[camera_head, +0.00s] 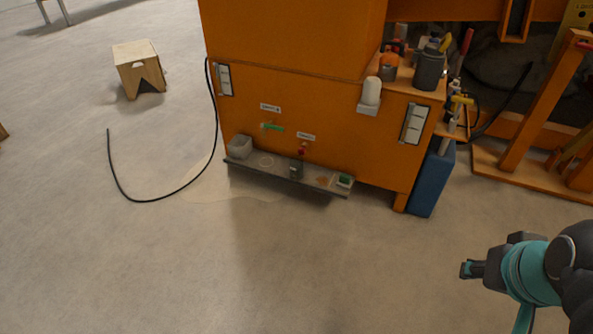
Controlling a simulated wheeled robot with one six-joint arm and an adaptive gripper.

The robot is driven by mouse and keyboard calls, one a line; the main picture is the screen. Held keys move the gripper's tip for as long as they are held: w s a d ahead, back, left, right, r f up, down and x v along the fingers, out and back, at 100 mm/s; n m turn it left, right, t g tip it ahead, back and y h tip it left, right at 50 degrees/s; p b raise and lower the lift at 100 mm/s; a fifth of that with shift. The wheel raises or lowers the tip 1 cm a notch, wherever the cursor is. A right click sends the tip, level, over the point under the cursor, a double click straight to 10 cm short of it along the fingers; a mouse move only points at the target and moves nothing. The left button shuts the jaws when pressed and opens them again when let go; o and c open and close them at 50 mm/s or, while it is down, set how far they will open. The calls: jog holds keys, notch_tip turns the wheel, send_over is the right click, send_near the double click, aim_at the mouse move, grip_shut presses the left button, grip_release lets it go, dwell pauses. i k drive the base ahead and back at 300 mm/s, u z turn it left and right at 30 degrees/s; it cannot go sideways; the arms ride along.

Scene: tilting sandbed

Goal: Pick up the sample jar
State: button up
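A small dark, jar-like object (296,169) stands upright on the low grey shelf (323,189) at the foot of the orange cabinet, below a red valve. It is most likely the sample jar, but it is too small to be certain. My gripper (470,269) is at the lower right, over the floor, pointing left. It is well apart from the shelf and touches nothing. Its fingers are seen too small and edge-on to tell whether they are open. I see nothing held in it.
A grey tub (239,147) and a small green item (344,180) share the shelf. A white cylinder (371,92) sits on a bracket above. A black hose (150,201) loops on the floor at left. A blue container (431,184) stands right. Floor in front is clear.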

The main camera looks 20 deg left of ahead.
aim_at(295, 161)
jog(key=u, duration=0.4)
jog(key=k, duration=0.45)
jog(key=u, duration=2.15)
jog(key=i, duration=1.7)
jog(key=z, duration=1)
jog(key=i, duration=0.45)
jog(key=z, duration=0.55)
